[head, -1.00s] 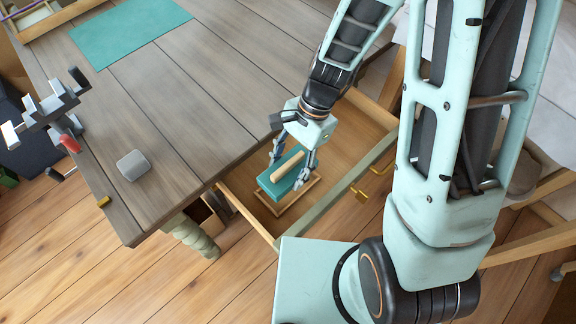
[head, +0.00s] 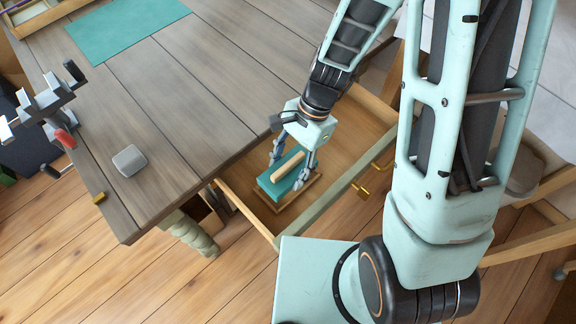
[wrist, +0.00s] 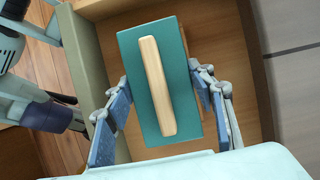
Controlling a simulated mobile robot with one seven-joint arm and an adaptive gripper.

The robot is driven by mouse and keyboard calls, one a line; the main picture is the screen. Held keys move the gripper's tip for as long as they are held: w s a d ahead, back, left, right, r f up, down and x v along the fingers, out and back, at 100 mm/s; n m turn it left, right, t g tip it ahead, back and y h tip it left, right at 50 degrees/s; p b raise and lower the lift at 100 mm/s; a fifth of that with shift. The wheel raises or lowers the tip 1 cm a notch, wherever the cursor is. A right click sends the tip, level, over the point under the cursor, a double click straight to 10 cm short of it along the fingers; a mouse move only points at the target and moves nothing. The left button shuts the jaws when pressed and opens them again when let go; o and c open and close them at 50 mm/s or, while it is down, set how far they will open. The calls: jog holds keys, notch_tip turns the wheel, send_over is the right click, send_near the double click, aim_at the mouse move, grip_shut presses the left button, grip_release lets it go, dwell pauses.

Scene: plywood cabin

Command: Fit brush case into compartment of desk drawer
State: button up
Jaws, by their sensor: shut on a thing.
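The brush case is a teal box (head: 270,186) with a pale wooden bar handle on top. It also fills the middle of the wrist view (wrist: 185,60). My gripper (head: 294,170) is shut on the case, one finger on each long side; its fingers also show in the wrist view (wrist: 166,112). The open desk drawer (head: 345,152) lies under the case. A wooden-walled compartment (head: 279,211) shows around the case's lower edge. How deep the case sits in the compartment is hard to tell.
The grey plank desk top (head: 185,95) overhangs the drawer at the left. The drawer front (head: 340,188) has brass handles (head: 361,191).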

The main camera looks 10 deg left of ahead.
aim_at(288, 176)
jog(key=shift+f+b, duration=1.35)
jog(key=shift+f, duration=0.45)
jog(key=o, duration=1.6)
jog(key=shift+c, duration=0.2)
jog(key=v, duration=1.2)
jog(key=shift+s, duration=0.1)
jog(key=shift+s, duration=0.1)
